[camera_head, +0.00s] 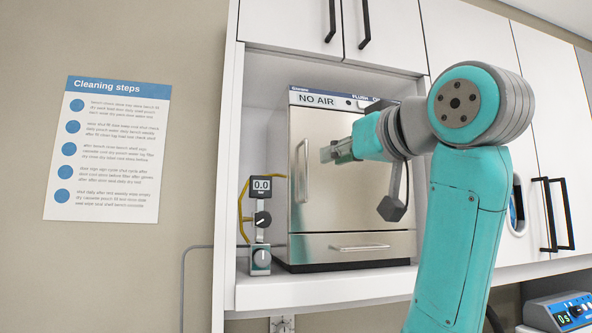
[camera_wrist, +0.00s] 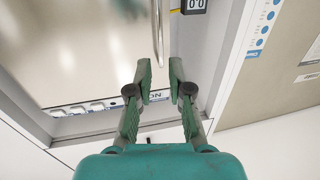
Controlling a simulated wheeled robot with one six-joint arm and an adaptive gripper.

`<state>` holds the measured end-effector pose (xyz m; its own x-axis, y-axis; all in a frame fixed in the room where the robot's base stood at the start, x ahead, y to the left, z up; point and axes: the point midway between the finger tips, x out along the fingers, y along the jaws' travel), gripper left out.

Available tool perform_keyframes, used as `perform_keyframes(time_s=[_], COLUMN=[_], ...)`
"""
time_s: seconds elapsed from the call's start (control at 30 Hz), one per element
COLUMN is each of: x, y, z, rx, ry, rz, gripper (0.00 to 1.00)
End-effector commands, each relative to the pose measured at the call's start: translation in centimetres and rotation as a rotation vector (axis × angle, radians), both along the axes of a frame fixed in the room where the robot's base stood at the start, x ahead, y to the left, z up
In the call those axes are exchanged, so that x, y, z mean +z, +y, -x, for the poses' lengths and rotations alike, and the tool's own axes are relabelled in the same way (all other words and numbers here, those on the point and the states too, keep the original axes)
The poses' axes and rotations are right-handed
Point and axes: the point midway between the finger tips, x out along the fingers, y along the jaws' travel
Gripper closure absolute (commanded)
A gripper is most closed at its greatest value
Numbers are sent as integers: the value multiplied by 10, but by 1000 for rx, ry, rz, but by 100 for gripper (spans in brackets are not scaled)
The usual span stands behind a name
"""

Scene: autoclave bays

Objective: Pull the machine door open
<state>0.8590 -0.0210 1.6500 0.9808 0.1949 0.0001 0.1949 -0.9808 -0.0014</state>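The machine is a steel autoclave in a white cabinet bay, with a closed-looking door (camera_head: 322,205) that carries a tall vertical handle (camera_head: 302,170) near its left edge. The wrist view shows the door (camera_wrist: 95,45) and the handle (camera_wrist: 158,35) as a slim curved bar. My gripper (camera_head: 328,153) is in front of the door, just right of the handle in the head view. In the wrist view my gripper (camera_wrist: 161,82) is open and empty. The handle's end lies in line with the gap between the fingers; I cannot tell its depth from them.
A gauge reading 0.0 (camera_head: 262,186) with knobs and a yellow hose stands left of the machine. A drawer handle (camera_head: 360,248) is below the door. Cabinet doors (camera_head: 385,30) are above. A cleaning poster (camera_head: 107,150) hangs on the left wall.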

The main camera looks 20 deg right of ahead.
Motion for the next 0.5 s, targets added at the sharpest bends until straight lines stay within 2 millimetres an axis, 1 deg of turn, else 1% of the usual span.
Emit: perform_keyframes(time_s=[0.17, 0.5], x=[-1, -1], y=[4, 16], z=[-18, -76], rx=[3, 2], ry=[3, 3], rz=[-1, 0], gripper=[81, 81])
